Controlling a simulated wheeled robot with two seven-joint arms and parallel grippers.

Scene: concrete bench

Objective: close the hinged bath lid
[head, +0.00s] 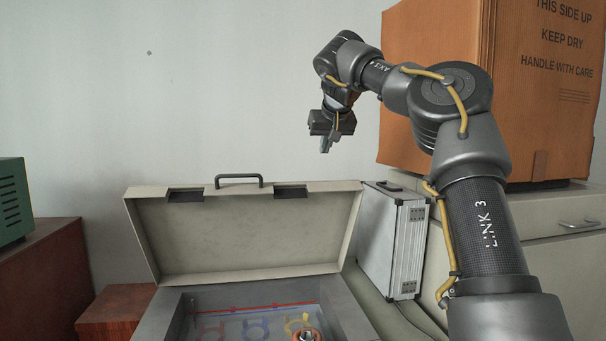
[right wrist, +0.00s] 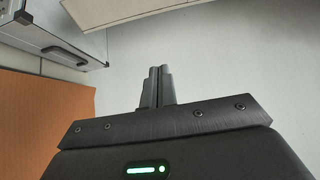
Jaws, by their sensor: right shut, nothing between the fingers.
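The bath lid (head: 250,236) is a beige, shallow box-like lid with a dark handle (head: 238,178) on its top edge. It stands open, tilted up at the back of the grey bath (head: 180,312). My right gripper (head: 325,147) is above the lid's top right corner, apart from it, with its fingers pointing down. The right wrist view shows its two fingers together (right wrist: 160,72) with nothing between them. In that view a beige edge, probably the lid (right wrist: 120,8), shows at the top. My left gripper is not in view.
Inside the bath are red, blue and yellow shapes and a round orange-rimmed item (head: 305,334). A silver case (head: 392,240) stands close to the right of the lid. A large cardboard box (head: 440,130) is behind my right arm. A green unit (head: 14,200) is at the left.

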